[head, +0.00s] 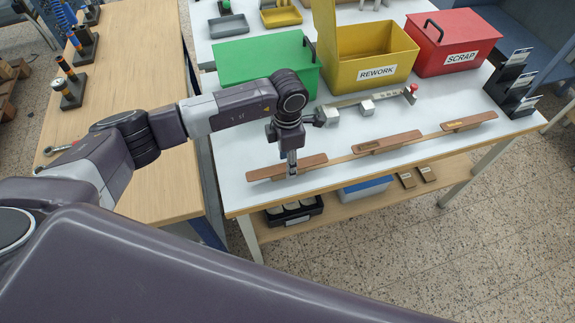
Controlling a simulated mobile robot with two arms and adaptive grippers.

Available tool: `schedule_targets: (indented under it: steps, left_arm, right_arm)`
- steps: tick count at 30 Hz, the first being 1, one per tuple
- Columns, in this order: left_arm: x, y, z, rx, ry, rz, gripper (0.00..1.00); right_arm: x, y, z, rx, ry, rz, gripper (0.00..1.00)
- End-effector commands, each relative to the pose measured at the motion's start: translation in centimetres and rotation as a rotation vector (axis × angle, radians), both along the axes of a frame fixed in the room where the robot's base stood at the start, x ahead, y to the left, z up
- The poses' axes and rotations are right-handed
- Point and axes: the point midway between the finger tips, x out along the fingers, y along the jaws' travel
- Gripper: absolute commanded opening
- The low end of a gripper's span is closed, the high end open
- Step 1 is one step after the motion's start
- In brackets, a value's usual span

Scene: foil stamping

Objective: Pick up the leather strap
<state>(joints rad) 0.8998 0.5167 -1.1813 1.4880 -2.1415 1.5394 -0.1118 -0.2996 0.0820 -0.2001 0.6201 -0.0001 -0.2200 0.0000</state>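Three brown leather straps lie in a slanting row along the front of the white table: a left one (262,172), a middle one (388,143) and a right one (469,121). Each has a small mark or label on top. A thin light-brown strip shows between them. My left gripper (292,169) points straight down at the left strap, with its fingertips at or just over the strap's middle. The fingers look narrow and hide part of the strap; I cannot tell whether they grip it. My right gripper is not in view.
Behind stand a green box (262,62), an open yellow REWORK box (375,52) and a red SCRAP box (453,42). A metal gauge with a red knob (413,88) lies behind the straps. A black rack (512,88) stands right. A wooden bench (130,75) is left.

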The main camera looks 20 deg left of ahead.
Motion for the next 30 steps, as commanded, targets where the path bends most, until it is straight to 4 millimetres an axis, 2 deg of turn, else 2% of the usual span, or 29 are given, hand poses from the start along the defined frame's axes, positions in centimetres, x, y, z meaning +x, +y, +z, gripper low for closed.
schedule_targets:
  steps: [1, 7, 16, 20, 26, 30]
  left_arm:
    - [0.0, 0.0, 0.0, 0.0, 0.0, 0.0, 0.33]
    - [0.0, 0.0, 0.0, 0.0, 0.0, 0.0, 0.11]
    - [0.0, 0.0, 0.2, -0.001, -0.001, 0.0, 0.11]
    - [0.1, 0.0, 0.8, -0.001, -0.003, -0.001, 0.11]
    - [0.2, 0.0, 3.7, -0.002, -0.006, 0.0, 0.11]
    - [0.3, 0.0, 7.3, -0.002, -0.009, -0.001, 0.11]
  right_arm:
    - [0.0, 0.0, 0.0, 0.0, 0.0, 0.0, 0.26]
    - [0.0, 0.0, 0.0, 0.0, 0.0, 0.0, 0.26]
    - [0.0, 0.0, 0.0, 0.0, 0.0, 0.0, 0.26]
    - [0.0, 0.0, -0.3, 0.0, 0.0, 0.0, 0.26]
    - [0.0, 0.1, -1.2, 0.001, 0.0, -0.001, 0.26]
    - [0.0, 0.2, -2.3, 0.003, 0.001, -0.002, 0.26]
